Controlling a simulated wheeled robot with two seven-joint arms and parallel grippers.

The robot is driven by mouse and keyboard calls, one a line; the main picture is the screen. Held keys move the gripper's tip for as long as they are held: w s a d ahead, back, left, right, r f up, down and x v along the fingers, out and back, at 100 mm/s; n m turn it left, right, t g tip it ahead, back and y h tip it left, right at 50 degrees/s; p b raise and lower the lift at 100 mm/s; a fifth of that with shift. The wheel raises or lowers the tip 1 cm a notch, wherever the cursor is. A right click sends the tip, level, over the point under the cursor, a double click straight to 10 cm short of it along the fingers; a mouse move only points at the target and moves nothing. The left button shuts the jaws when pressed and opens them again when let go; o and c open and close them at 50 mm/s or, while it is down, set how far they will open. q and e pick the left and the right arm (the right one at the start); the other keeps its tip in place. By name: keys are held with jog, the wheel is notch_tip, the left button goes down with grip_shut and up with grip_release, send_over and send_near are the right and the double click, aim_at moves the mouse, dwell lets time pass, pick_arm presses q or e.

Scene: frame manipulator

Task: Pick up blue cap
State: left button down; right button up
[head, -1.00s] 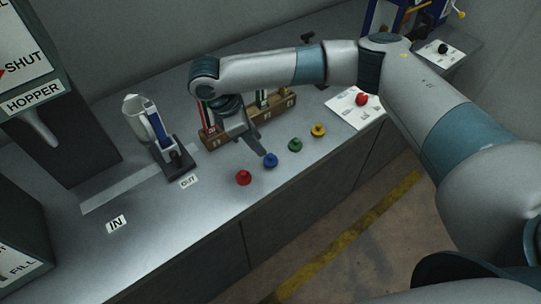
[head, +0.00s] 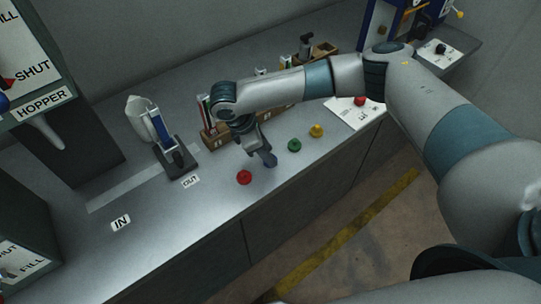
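My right gripper (head: 268,160) points down at the counter between the red cap (head: 244,177) and the green cap (head: 294,145). Its fingertips are low, at the spot in the row where the blue cap stood. The blue cap cannot be made out now; the gripper covers that spot. I cannot tell whether the fingers are around it or shut on it. A yellow cap (head: 316,131) stands beyond the green one. My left gripper is not in view.
A wooden rack (head: 215,140) stands behind the caps, close to my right wrist. A white jug (head: 138,115) and a dark stand (head: 177,160) are to the left. A white panel (head: 350,115) lies at the right.

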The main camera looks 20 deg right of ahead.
jog(key=shift+f, duration=0.3)
grip_shut()
jog(key=shift+r, duration=0.1)
dwell(0.4)
jog(key=shift+r+b, duration=0.35)
jog(key=shift+r, duration=0.1)
jog(key=r, duration=0.1)
jog(key=r+b, duration=0.1)
jog(key=r, duration=0.1)
jog(key=shift+s+d+r, duration=0.1)
jog(key=shift+s+d, duration=0.05)
jog(key=shift+s, duration=0.05)
jog(key=s+d+r+b, duration=0.2)
jog(key=s+r, duration=0.4)
jog(key=s, duration=0.5)
jog(key=shift+d+r+b, duration=0.4)
jog(key=shift+w, duration=0.15)
